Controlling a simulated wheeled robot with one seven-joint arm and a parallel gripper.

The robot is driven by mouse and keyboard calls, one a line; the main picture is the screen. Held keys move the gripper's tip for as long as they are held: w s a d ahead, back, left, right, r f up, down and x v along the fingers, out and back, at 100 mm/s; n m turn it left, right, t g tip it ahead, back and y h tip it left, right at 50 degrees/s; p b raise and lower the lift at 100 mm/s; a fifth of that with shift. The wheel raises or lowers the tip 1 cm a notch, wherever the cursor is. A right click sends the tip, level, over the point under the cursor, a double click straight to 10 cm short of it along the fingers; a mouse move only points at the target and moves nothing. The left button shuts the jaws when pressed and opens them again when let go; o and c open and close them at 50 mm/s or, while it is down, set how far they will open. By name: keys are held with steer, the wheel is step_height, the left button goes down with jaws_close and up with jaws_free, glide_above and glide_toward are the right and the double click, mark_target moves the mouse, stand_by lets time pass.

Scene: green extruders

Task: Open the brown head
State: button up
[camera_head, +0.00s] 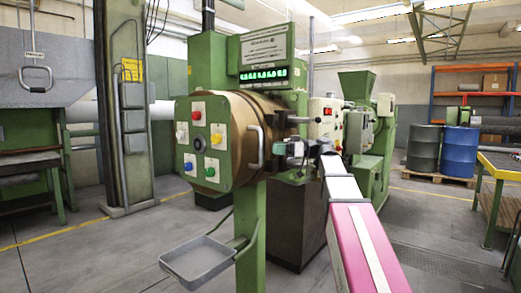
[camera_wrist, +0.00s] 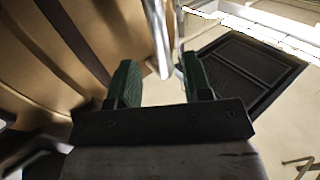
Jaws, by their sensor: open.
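The brown head (camera_head: 241,125) is a rounded drum behind a green panel with coloured buttons, on the green machine. A light curved handle (camera_head: 256,148) stands out from its side. My gripper (camera_head: 277,154) is just right of this handle in the head view. In the wrist view the brown head (camera_wrist: 45,50) fills the left side. The handle (camera_wrist: 156,35) appears between and beyond the two green-padded fingers of my gripper (camera_wrist: 160,68). The fingers are apart and hold nothing. I cannot tell whether either finger touches the handle.
A grey tray (camera_head: 200,260) sticks out low at the front of the machine. A green post (camera_head: 250,235) stands under the panel. Blue and dark drums (camera_head: 459,150) and a yellow-edged table (camera_head: 498,165) are at the right. The floor at the front right is clear.

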mark_target(260, 160)
steer(key=a, duration=0.6)
steer(key=shift+w+a, duration=0.25)
steer(key=shift+a, duration=0.05)
steer(key=shift+c, duration=0.3)
jaws_close()
